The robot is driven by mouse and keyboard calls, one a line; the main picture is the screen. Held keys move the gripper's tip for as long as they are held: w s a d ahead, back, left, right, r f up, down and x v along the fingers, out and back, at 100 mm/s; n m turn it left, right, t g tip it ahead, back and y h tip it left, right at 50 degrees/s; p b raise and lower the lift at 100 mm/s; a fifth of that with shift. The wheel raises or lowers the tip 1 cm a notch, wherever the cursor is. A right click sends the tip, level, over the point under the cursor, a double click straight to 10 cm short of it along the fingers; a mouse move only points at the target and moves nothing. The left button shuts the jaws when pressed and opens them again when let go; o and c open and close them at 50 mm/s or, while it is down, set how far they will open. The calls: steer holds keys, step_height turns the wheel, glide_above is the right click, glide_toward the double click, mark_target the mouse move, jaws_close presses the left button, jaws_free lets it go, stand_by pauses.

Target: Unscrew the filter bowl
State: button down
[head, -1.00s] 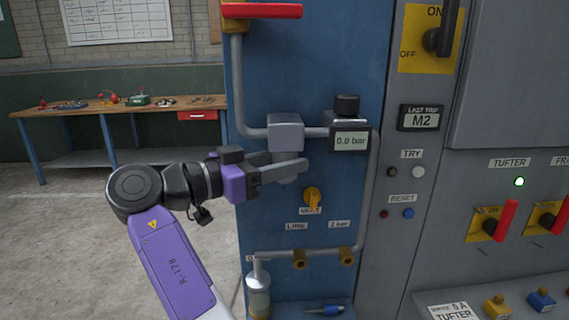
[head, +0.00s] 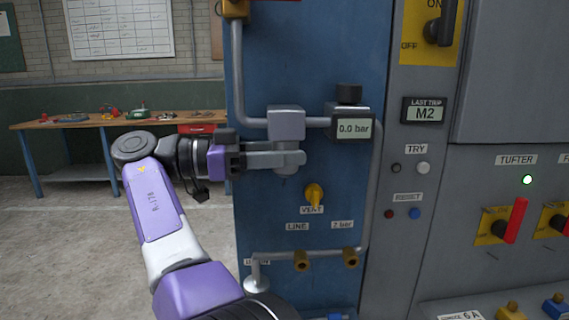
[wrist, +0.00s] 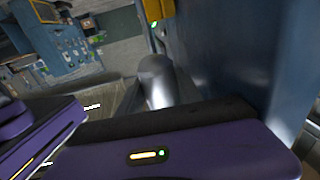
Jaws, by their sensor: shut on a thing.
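The filter head (head: 287,122) is a grey block on the pipe of the blue panel. The filter bowl (head: 286,169) is a grey, rounded piece directly under it, partly hidden by a finger. My gripper (head: 289,158) reaches in from the left, its grey fingers level and shut on the bowl. I see no clear gap between bowl and head. In the wrist view my purple gripper body fills the foreground, with a blurred grey rounded shape (wrist: 157,82) beyond it; I cannot tell if it is the bowl.
A gauge reading 0.0 bar (head: 353,129) sits right of the filter. The yellow vent knob (head: 314,194) is just below, above brass fittings (head: 301,261). A grey switch cabinet (head: 470,190) stands right. A workbench (head: 100,125) is behind left, with open floor before it.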

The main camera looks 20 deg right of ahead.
mark_target(285, 170)
steer(key=shift+d, duration=0.1)
steer(key=c, duration=0.7)
jaws_free()
steer(key=shift+c, duration=0.9)
steer(key=shift+f+b, duration=0.85)
steer(key=shift+f, duration=0.75)
steer(key=shift+t, duration=0.3)
steer(key=shift+n+t+b, duration=0.5)
steer(key=shift+n+t, duration=0.8)
steer(key=shift+t, duration=0.55)
steer(key=shift+n+t+b, duration=0.45)
steer(key=shift+n+t, duration=0.85)
steer(key=shift+t, duration=0.55)
